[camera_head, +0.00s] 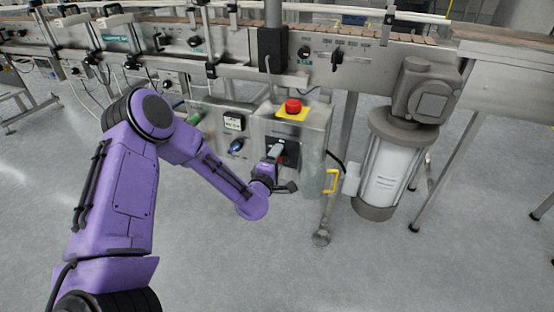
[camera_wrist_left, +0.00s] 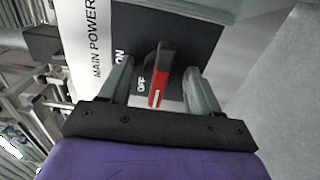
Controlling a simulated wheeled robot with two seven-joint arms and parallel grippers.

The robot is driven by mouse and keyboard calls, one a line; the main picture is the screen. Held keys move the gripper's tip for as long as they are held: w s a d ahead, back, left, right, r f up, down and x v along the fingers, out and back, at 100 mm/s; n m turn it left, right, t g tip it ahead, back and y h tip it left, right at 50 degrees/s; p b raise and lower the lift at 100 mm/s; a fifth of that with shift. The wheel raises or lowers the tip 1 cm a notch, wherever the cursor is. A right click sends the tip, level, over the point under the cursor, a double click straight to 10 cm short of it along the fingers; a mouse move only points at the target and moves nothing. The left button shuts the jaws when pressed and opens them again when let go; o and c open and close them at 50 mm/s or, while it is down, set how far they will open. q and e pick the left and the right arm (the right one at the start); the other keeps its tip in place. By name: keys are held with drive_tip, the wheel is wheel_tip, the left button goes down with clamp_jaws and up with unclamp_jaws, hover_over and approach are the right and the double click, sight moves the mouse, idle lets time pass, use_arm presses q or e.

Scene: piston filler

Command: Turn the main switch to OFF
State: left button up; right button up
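The main switch (camera_wrist_left: 157,88) has a black and red handle with a white line on its red part. It sits on a black plate (camera_wrist_left: 140,30) marked ON and OFF, beside a white MAIN POWER label. The red end lies beside the word OFF; the exact setting is hard to tell. My left gripper (camera_wrist_left: 157,70) is open, with one finger on each side of the handle and visible gaps. In the head view my left gripper (camera_head: 276,152) is at the black switch plate (camera_head: 291,146) on the control box and partly hides it. My right gripper is not in view.
A red emergency stop button (camera_head: 293,106) on a yellow base is above the switch. A display (camera_head: 234,123) and a blue knob (camera_head: 236,146) are to the left. A yellow handle (camera_head: 331,181) and a motor unit (camera_head: 388,165) are to the right. The conveyor runs above.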

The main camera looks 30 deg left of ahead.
use_arm(q)
drive_tip(key=p+v, duration=0.1)
drive_tip(key=v, duration=0.9)
drive_tip(key=shift+s, duration=0.25)
drive_tip(key=shift+d+p, duration=0.1)
drive_tip(key=shift+p, duration=0.2)
